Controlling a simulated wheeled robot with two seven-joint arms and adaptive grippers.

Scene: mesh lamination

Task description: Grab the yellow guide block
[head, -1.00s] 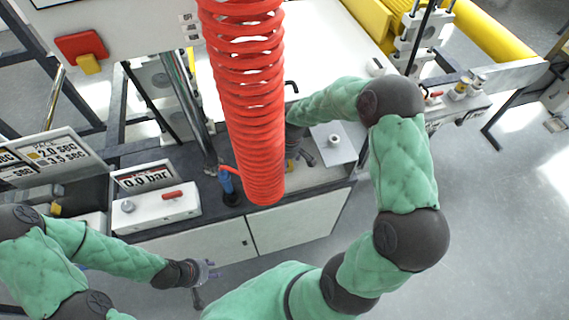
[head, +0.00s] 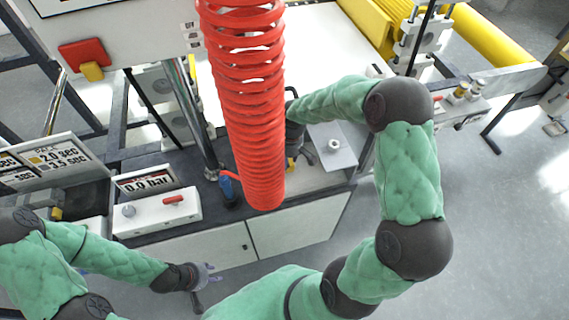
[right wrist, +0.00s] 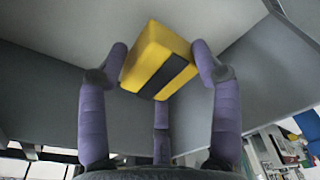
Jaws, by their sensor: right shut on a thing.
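The yellow guide block (right wrist: 160,60), with a black stripe across it, sits between the purple-grey fingers of my right gripper (right wrist: 160,75) in the right wrist view. The fingers are closed against its sides. In the head view my right gripper (head: 299,158) is over the machine's dark counter, beside the red coiled hose and partly hidden by it. Only a small patch of yellow shows there. My left gripper (head: 206,283) is low in front of the white cabinet, fingers spread and empty.
The red coiled hose (head: 250,110) hangs close to the left of my right gripper. A grey plate with a round white fitting (head: 333,146) lies just right of it. A white control box (head: 157,212) with a red switch stands on the left of the counter. Open floor lies at right.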

